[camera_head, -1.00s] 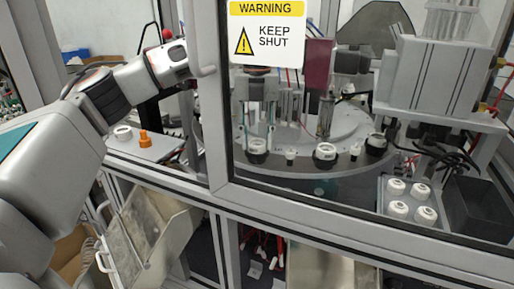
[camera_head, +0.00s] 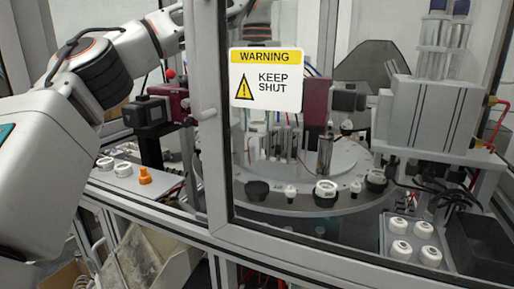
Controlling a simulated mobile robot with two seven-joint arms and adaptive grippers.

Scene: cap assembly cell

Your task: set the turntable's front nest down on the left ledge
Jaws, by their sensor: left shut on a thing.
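My left arm reaches in from the left and passes behind the door frame. My left gripper (camera_head: 257,127) shows only in part, through the glass just under the warning sign, which hides most of it. It is shut on a small whitish cap part, whose outline is hard to make out, above the turntable (camera_head: 300,206). Below it, the turntable's front nest (camera_head: 257,190) is a black holder with no white part on it. My right gripper is out of view.
Another nest with a white ring (camera_head: 325,191) sits to the right on the turntable. The door post (camera_head: 208,130) and the sign (camera_head: 267,80) stand in front. A grey tray (camera_head: 393,238) with several white caps is at the right.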

